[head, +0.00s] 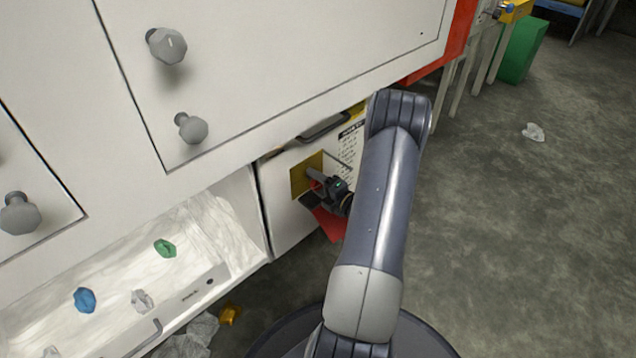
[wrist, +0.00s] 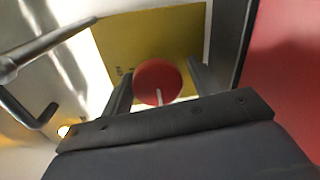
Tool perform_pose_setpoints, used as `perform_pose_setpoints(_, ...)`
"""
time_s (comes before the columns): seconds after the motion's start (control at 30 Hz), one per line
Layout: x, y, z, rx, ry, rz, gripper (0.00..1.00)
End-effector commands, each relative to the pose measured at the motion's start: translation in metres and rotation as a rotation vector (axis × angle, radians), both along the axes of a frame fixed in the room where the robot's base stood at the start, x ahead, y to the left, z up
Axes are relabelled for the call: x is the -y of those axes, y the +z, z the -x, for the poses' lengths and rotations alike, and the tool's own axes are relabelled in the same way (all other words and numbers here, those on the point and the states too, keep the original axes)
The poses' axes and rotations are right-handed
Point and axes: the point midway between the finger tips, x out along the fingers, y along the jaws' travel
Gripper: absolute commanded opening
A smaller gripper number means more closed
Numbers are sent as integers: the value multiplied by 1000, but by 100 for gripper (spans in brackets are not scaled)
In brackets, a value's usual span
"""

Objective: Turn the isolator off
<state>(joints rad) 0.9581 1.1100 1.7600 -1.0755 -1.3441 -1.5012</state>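The isolator is a round red knob (wrist: 158,80) on a yellow plate (wrist: 112,42), seen in the wrist view. A short pale mark shows at its lower edge. The yellow plate (head: 298,181) also shows in the head view on the white cabinet's front, with the knob mostly hidden by my gripper (head: 316,181). In the wrist view my gripper (wrist: 159,76) has one finger on each side of the knob, with narrow gaps seeming to remain. I cannot tell whether the fingertips touch it.
A white panel with grey knobs (head: 167,45) overhangs on the left. Below it an open white drawer (head: 225,275) holds small crumpled items. A dark handle (head: 326,127) is above the plate. A red panel (wrist: 285,75) stands close right in the wrist view. Floor at right is mostly clear.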

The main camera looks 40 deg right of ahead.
Motion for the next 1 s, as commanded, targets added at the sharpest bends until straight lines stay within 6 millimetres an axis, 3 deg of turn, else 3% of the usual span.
perform_pose_setpoints(0.4, 2, 3, 6, 4, -4, 0, 65)
perform_pose_setpoints(0.8, 8, 11, 77, 3, -7, -2, 65)
perform_pose_setpoints(1.0, 9, 11, 100, 3, -4, 0, 65)
